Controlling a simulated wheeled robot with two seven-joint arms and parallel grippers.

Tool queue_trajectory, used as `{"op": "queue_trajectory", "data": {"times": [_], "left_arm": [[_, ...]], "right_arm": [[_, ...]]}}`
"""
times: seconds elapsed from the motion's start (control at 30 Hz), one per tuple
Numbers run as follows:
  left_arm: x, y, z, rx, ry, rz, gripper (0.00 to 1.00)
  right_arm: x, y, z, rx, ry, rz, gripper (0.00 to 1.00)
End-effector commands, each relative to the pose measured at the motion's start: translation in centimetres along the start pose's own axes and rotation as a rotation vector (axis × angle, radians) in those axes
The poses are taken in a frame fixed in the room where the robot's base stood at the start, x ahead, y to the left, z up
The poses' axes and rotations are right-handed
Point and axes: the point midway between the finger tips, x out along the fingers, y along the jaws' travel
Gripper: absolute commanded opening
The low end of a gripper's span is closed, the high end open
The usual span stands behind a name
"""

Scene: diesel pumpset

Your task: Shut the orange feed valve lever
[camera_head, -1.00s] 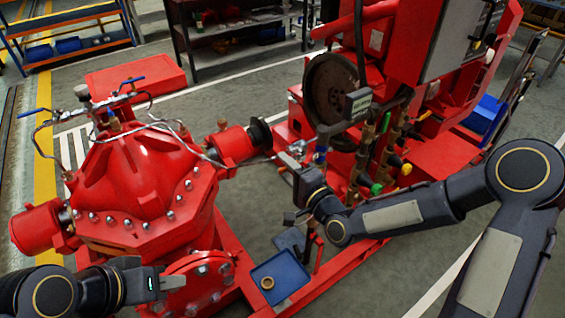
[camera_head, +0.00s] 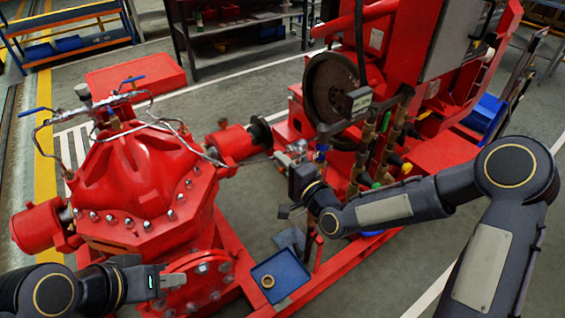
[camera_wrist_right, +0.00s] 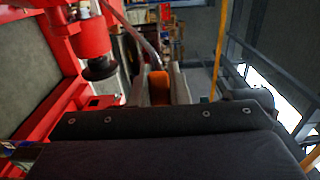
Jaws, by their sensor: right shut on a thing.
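The orange lever (camera_wrist_right: 158,88) shows in the right wrist view, between the two pale fingers of my right gripper (camera_wrist_right: 159,78). The fingers are shut on it from both sides. In the head view my right gripper (camera_head: 287,158) is beside the front of the red engine set, right of the black pump shaft coupling. I cannot make out the lever there; the gripper and wrist cover that spot. My left gripper (camera_head: 170,281) is at lower left, in front of the red pump's round flange, away from the lever. Its finger gap cannot be made out.
The red pump (camera_head: 135,185) fills the left side. Several brass valves and pipes (camera_head: 384,140) stand just right of my right gripper, near a dark flywheel (camera_head: 333,88). A blue tray (camera_head: 281,276) sits on the red base frame below. Open floor lies behind the coupling.

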Motion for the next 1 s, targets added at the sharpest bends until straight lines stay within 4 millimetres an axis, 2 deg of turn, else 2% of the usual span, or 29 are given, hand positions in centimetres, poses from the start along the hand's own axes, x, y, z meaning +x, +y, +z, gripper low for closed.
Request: {"op": "queue_trajectory", "data": {"times": [0.37, 1.0], "left_arm": [[0.3, -0.2, 0.2, 0.0, 0.0, 0.0, 0.29], [1.6, -0.7, 0.8, 0.0, 0.0, 0.0, 0.29]], "right_arm": [[0.0, -0.5, -0.1, 0.089, 0.0, 0.001, 0.0], [0.0, -3.9, -1.5, 0.656, 0.003, -0.001, 0.0]]}}
